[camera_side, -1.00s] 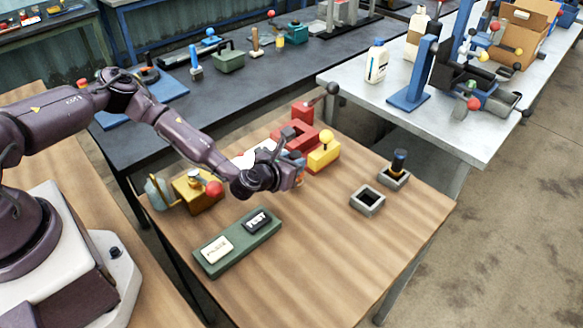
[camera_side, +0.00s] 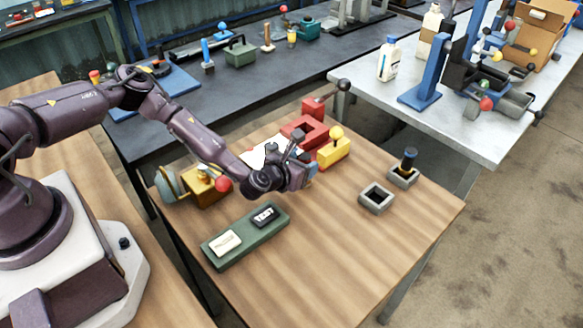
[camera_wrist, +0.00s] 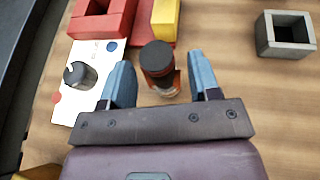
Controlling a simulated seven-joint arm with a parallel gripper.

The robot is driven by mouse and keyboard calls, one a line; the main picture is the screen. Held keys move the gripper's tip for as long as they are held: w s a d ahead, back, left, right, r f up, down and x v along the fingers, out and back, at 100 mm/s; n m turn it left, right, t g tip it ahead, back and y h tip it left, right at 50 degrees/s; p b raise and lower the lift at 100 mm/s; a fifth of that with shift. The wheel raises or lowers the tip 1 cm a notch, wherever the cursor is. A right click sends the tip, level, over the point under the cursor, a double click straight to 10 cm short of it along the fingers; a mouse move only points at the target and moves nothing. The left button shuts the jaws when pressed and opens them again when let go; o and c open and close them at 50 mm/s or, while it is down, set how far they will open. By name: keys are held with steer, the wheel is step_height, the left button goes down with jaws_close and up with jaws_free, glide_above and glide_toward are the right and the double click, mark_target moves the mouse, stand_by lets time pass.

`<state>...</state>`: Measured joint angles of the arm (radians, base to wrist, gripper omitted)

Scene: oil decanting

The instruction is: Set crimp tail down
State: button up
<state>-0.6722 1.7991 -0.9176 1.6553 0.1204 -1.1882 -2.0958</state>
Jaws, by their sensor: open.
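My gripper (camera_wrist: 160,58) is open, with its two blue-grey fingers apart. Between them in the wrist view stands a black-topped piece with an orange-red body (camera_wrist: 158,62), perhaps the crimp tail. Gaps show between it and both fingers. In the side view my gripper (camera_side: 308,172) is low over the wooden table, in front of the red and yellow blocks, and it hides this piece.
A white plate with a black knob (camera_wrist: 108,50) lies left of the fingers. A red block (camera_side: 313,110) and a yellow block (camera_side: 334,152) stand behind. A brass fixture (camera_side: 205,188) and a green label base (camera_side: 236,246) are at left. The table's front right is clear.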

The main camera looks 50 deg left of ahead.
steer(key=v, duration=1.2)
step_height(320, 180, up, 15)
steer(key=m+g+h, duration=0.5)
steer(key=m, duration=2.2)
steer(key=s+a+r+m+g+y, duration=0.2)
steer(key=s+a+r+m, duration=0.2)
steer(key=s+r+m, duration=0.7)
steer(key=s+r, duration=0.8)
steer(key=s, duration=0.1)
steer(key=shift+s+r+g, duration=0.25)
steer(key=shift+s+g, duration=0.1)
steer(key=shift+g, duration=0.05)
steer(key=shift+o, duration=0.4)
